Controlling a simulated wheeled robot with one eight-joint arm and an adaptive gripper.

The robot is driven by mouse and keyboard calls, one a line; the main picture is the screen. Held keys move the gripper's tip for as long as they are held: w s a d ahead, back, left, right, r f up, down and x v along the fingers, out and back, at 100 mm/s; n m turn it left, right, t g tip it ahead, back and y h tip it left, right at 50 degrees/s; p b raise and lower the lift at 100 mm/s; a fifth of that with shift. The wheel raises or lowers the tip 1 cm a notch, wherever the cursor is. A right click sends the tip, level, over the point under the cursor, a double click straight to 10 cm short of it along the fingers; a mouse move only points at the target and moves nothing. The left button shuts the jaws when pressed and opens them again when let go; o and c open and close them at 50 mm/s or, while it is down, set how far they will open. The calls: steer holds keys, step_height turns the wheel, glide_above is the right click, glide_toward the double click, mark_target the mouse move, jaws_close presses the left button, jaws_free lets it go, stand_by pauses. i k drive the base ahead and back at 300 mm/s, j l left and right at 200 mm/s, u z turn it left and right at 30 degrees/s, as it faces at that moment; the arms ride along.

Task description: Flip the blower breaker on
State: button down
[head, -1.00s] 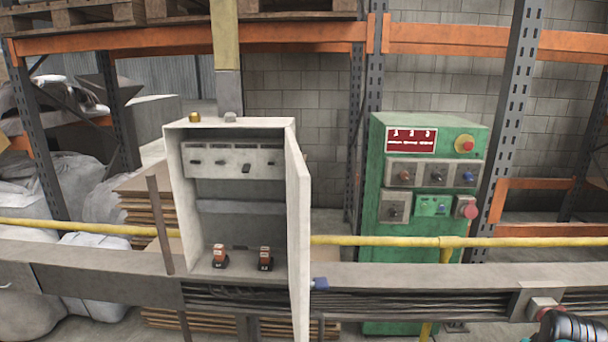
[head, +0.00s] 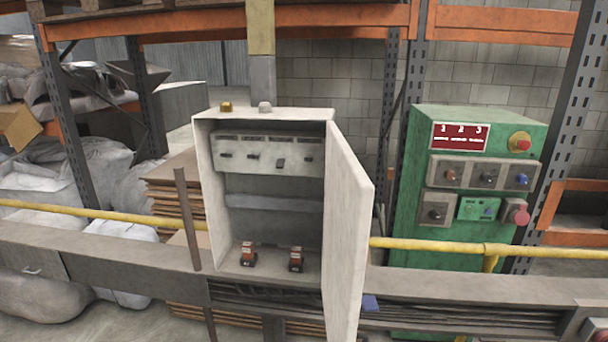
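A pale grey breaker box (head: 203,185) stands open in the middle of the head view, its door (head: 345,235) swung out to the right. A row of several breakers with small dark levers (head: 253,157) runs across its upper panel (head: 268,168). One lever (head: 281,163), right of the middle, looks bigger and lower than the others. The labels above them are too small to read, so I cannot tell which is the blower breaker. Two red-and-black parts, one on the left (head: 248,255) and one on the right (head: 296,260), sit on the box floor. My gripper is not in view.
A green control cabinet (head: 415,175) with knobs and red buttons stands right of the box. A yellow pipe (head: 430,244) and a grey rail (head: 450,283) cross the scene. White sacks (head: 100,180) and stacked boards (head: 172,200) lie at left.

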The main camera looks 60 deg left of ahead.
mark_target(280, 165)
steer(key=k+j+u, duration=0.15)
steer(key=k+u, duration=0.1)
steer(key=u, duration=0.35)
steer(key=k+u, duration=0.1)
steer(key=u, duration=0.35)
steer(key=j+u, duration=0.1)
steer(key=u, duration=0.35)
steer(key=k, duration=0.05)
